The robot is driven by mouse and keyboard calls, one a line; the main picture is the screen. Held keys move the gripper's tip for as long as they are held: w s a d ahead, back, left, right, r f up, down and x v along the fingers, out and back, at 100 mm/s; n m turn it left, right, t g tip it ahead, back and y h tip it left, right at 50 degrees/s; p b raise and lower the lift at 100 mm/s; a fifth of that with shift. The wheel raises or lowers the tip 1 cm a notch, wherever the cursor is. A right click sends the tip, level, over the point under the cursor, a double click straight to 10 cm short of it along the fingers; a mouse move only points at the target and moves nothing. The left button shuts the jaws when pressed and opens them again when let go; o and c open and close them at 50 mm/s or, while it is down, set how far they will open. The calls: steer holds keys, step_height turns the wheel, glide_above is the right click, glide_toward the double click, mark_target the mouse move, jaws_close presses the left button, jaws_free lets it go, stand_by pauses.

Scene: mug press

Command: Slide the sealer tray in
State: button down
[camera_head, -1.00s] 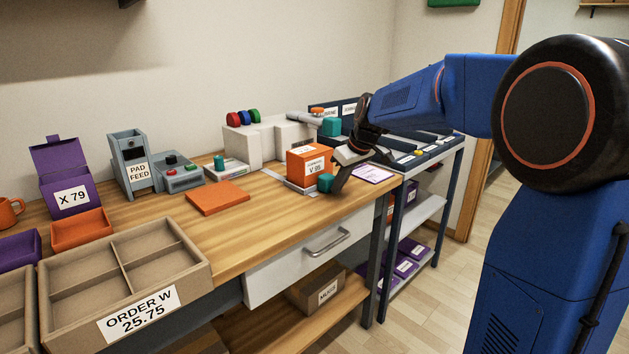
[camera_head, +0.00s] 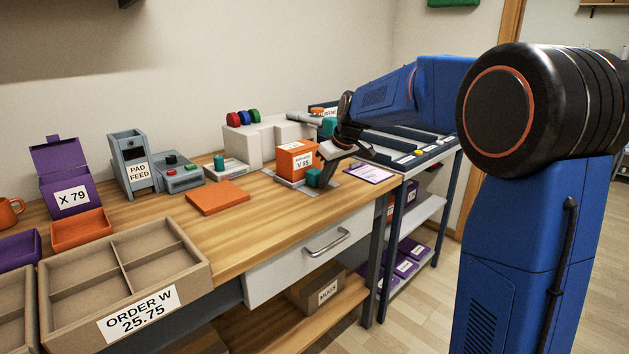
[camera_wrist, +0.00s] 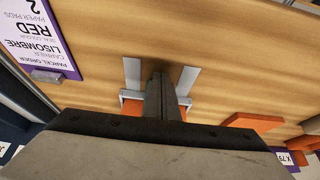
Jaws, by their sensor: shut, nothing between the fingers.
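The sealer tray (camera_head: 287,183) is a grey plate on the bench with a teal block (camera_head: 314,177) at its front. An orange box (camera_head: 296,161) labelled V 95 stands upright on it. The white sealer (camera_head: 262,140) is behind the tray. My gripper (camera_head: 327,176) is shut and empty, pointing down at the tray's front right, close beside the teal block; I cannot tell if it touches. In the wrist view, the shut fingers (camera_wrist: 160,80) hang between two pale rails (camera_wrist: 131,70), and the tray's edge and orange box show only partly behind them.
A purple-edged order card (camera_head: 370,173) lies to the right. An orange pad (camera_head: 217,198) lies to the left, with a pad feed (camera_head: 130,163) and a purple box (camera_head: 65,180) beyond. A divided order crate (camera_head: 190,262) stands front left. The bench before the tray is clear.

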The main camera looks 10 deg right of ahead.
mark_target(307, 152)
steer(key=shift+w+a, duration=0.85)
steer(key=shift+w, duration=0.6)
steer(key=shift+w+a, duration=0.85)
steer(key=shift+w, duration=0.6)
steer(key=shift+w+a, duration=0.85)
steer(key=shift+w, duration=0.6)
steer(key=shift+s+d, duration=0.4)
steer(key=shift+s, duration=0.3)
steer(key=shift+s+d, duration=0.4)
steer(key=shift+s, duration=0.25)
steer(key=shift+r, duration=4.5)
steer(key=shift+s, duration=0.1)
steer(key=s+d+f+m+h, duration=0.1)
steer(key=s+d+m, duration=0.1)
steer(key=s, duration=1.1)
steer(key=s+d+f+m, duration=0.1)
steer(key=s+d, duration=0.2)
steer(key=s, duration=1.1)
steer(key=s+d+f+m, duration=0.1)
steer(key=s+f, duration=0.6)
steer(key=s, duration=0.5)
steer(key=s+d+f+m+h, duration=0.1)
steer(key=s+d+f+m, duration=0.1)
steer(key=s+f, duration=0.6)
steer(key=s, duration=0.4)
steer(key=shift+s+d+h, duration=0.2)
steer(key=shift+s+h, duration=0.05)
steer(key=shift+h, duration=0.05)
